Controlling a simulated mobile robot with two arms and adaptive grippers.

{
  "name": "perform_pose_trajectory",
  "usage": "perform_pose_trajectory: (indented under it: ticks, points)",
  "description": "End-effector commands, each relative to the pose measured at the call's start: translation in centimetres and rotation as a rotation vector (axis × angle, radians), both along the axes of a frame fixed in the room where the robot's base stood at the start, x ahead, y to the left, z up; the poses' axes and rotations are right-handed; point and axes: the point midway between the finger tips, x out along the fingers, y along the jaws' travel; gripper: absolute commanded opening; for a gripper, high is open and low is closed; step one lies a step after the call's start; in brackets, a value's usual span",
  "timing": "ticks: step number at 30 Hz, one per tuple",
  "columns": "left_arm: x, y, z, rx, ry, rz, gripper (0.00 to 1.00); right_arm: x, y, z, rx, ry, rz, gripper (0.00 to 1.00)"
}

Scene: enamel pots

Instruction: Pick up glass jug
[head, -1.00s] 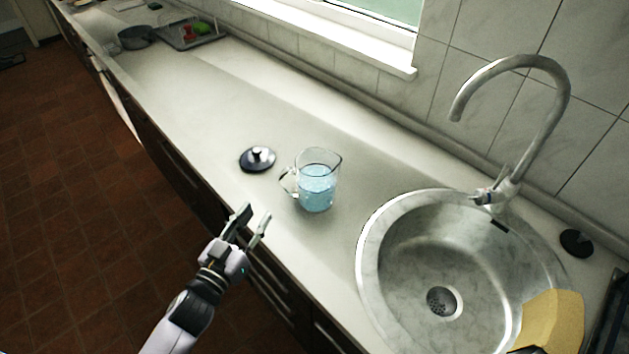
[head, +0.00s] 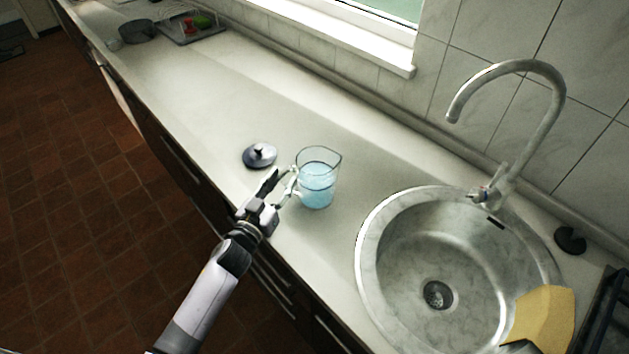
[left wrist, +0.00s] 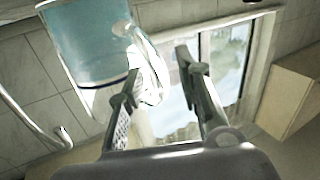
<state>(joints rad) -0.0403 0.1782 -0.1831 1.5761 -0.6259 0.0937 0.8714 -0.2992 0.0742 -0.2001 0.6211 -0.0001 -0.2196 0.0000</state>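The glass jug (head: 318,183) holds pale blue liquid and stands upright on the counter, left of the sink. Its handle points toward my left gripper (head: 281,182). In the left wrist view the jug (left wrist: 88,40) fills the upper left, and its handle (left wrist: 150,78) lies just beyond and between the fingers of my left gripper (left wrist: 158,72). The fingers are apart. Whether they touch the handle I cannot tell. My right gripper is hidden; only a dark part of mine may show at the bottom right, by a yellow object.
A dark lid (head: 259,155) with a knob lies left of the jug, close to my left gripper. The round metal sink (head: 375,240) and its tap (head: 553,100) are to the right. A yellow board-like thing (head: 541,318) is at the lower right. The counter behind the jug is clear.

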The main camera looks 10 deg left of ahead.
Motion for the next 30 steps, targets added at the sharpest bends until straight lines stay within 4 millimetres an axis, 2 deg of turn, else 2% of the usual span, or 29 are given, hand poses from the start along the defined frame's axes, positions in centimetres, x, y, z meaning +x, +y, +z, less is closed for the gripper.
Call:
perform_pose_trajectory:
  ticks: [4, 18, 30]
  points:
    - [-0.03, 0.0, -0.01, 0.0, 0.0, 0.0, 0.31, -0.04, -0.04, -0.03, 0.0, 0.001, 0.0, 0.4]
    - [-0.05, 0.02, 0.02, 0.0, -0.001, 0.0, 0.0, -0.12, -0.67, -0.04, -0.008, 0.002, 0.002, 0.4]
    - [-0.06, 0.03, 0.02, 0.0, -0.001, 0.0, 0.0, -0.15, -0.68, -0.04, -0.008, 0.003, 0.002, 0.4]
